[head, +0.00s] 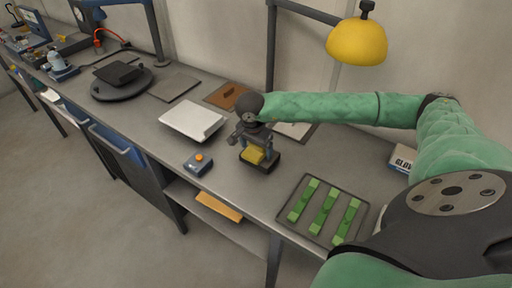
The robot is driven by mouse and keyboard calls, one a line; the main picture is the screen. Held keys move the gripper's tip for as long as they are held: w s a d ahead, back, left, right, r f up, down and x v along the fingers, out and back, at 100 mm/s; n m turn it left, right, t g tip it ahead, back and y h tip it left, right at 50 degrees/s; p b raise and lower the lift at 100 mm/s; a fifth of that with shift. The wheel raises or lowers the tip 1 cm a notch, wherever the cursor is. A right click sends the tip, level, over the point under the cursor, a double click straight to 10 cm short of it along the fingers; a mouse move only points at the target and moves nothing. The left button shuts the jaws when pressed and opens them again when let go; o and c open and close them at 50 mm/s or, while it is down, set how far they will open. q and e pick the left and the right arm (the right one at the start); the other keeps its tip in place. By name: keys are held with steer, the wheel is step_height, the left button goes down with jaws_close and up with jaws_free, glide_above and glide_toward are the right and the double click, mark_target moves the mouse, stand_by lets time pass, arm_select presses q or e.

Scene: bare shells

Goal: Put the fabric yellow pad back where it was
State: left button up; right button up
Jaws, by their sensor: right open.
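The yellow pad (252,155) is a small block on a small dark tray (268,166) near the middle of the workbench. My right gripper (254,146) reaches in from the right and points down right over the pad. Its jaws are open, with the fingers close around or just above the pad; I cannot tell whether they touch it. The gripper hides part of the pad and tray. My left gripper is not in view.
A dark mat (322,230) with green strips lies at the front right. A blue box with an orange button (198,163) and a white plate (192,121) are left of the gripper. A yellow lamp (357,41) hangs at the back right. A shelf below holds an orange-yellow item (218,206).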

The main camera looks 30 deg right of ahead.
mark_target(253, 153)
steer(key=shift+r, duration=0.15)
steer(key=shift+r, duration=0.45)
steer(key=shift+a+r+b, duration=0.15)
steer(key=shift+r+b, duration=0.35)
steer(key=shift+r, duration=0.2)
arm_select(q)
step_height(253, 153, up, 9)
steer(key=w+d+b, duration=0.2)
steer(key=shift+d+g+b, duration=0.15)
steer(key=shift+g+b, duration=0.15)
steer(key=shift+b, duration=0.1)
arm_select(e)
step_height(253, 153, up, 10)
steer(key=a, duration=0.1)
steer(key=shift+s+a+f, duration=0.15)
steer(key=shift+s+f, duration=0.1)
steer(key=shift+s, duration=0.1)
